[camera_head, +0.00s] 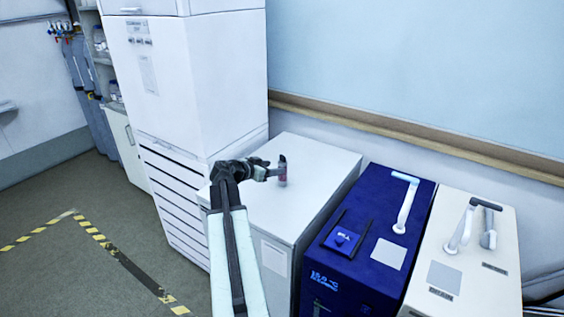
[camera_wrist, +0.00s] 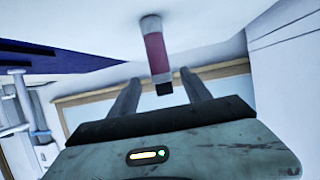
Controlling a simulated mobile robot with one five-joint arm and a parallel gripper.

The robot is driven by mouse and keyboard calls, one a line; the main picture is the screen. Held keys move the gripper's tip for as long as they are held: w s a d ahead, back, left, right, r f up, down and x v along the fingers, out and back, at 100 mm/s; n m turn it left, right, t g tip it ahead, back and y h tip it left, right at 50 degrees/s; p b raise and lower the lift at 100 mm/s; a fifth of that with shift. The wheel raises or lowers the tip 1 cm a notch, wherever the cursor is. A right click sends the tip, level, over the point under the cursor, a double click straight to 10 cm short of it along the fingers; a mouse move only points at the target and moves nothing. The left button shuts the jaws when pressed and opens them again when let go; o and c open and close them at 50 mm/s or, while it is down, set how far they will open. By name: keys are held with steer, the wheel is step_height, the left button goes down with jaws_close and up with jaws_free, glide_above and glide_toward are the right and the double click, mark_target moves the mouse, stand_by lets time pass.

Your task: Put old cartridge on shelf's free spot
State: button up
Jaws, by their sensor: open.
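The cartridge (camera_head: 282,173) is a small upright cylinder on the white cabinet top, greyish with a reddish part. In the wrist view, which looks upside down, the cartridge (camera_wrist: 156,52) shows a red body, a pale end at the white surface and a dark opposite end. My gripper (camera_head: 268,172) is just left of it in the head view, low over the cabinet top. Its two dark fingers are apart, one on each side of the cartridge in the wrist view. I cannot tell whether they touch it. A shelf (camera_head: 104,62) with bottles stands far left; no free spot is discernible.
The white cabinet (camera_head: 318,190) stands beside a tall white instrument stack (camera_head: 210,80). Right of it are a dark blue unit (camera_head: 345,268) and a cream unit (camera_head: 490,285), both with raised tubes. The wall is close behind. Open floor with striped tape lies left.

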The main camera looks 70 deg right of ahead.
steer(key=shift+v, duration=1.2)
steer(key=w+a+f+n+t+y, duration=0.1)
steer(key=w+a+f+n+t, duration=0.15)
steer(key=w+a, duration=0.55)
steer(key=w+a+f+n+t+y, duration=0.1)
steer(key=w+a+f+n+y, duration=0.2)
steer(key=w+a, duration=0.55)
steer(key=w+a+f+n+y, duration=0.1)
steer(key=w+a+f+n, duration=0.1)
steer(key=a, duration=0.9)
steer(key=w+a+f+n+t+y, duration=0.1)
steer(key=w+a+n, duration=0.4)
steer(key=a, duration=0.7)
steer(key=w+a+f+n+t+y, duration=0.1)
steer(key=w+a+f+n+y, duration=0.2)
steer(key=a, duration=0.9)
step_height(320, 180, down, 2)
steer(key=shift+w+f+n, duration=0.1)
steer(key=shift+w+n, duration=0.35)
steer(key=shift+w, duration=0.65)
steer(key=shift+o, duration=0.4)
steer(key=s+a+n+y, duration=0.1)
steer(key=a+n, duration=0.2)
steer(key=a, duration=0.6)
steer(key=s+a+f+n+y, duration=0.1)
steer(key=a+n+y, duration=0.1)
steer(key=a, duration=0.7)
steer(key=shift+n, duration=0.5)
steer(key=shift+w+g, duration=0.1)
steer(key=shift+g, duration=0.15)
